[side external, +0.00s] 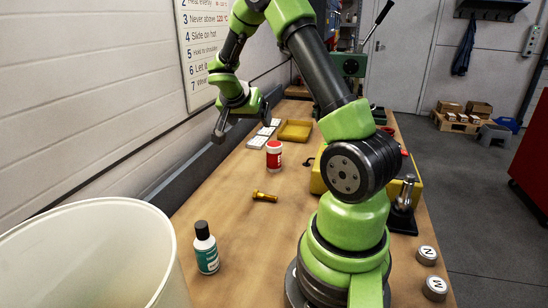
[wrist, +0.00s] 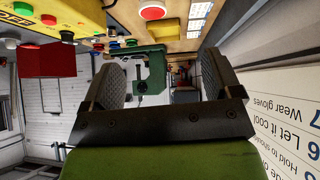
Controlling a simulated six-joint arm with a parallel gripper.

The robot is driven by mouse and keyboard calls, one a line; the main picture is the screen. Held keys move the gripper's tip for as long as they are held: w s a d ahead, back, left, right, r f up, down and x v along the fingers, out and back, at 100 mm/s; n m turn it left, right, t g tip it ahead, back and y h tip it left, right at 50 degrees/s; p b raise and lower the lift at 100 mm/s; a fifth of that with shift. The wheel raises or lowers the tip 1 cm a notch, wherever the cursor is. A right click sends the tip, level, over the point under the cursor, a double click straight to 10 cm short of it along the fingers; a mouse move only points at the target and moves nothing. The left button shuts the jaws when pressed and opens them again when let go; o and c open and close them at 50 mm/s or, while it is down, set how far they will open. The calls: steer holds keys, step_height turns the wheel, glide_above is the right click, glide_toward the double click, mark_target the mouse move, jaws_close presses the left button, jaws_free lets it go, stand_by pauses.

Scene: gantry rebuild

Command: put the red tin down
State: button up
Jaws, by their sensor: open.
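A round red and white thing (wrist: 152,11) at the top edge of the wrist view looks like the tin, outside the fingers.
A yellow tray (side external: 295,131) lies behind the tin, with white-topped pieces (side external: 262,137) beside it. A brass bolt (side external: 265,196) and a dark-capped bottle (side external: 205,248) are nearer. A large white bin (side external: 95,250) fills the front left. A yellow box (side external: 317,178) is right of the tin.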

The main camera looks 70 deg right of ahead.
mark_target(272, 146)
steer(key=shift+m+g+h, duration=0.4)
steer(key=shift+m+g, duration=0.2)
steer(key=shift+m, duration=0.3)
steer(key=x, duration=1.3)
steer(key=shift+a+f, duration=0.2)
steer(key=shift+a, duration=0.05)
steer(key=shift+x, duration=3.05)
steer(key=shift+a+f, duration=0.1)
steer(key=shift+a, duration=0.05)
steer(key=c, duration=1.1)
steer(key=shift+c, duration=0.2)
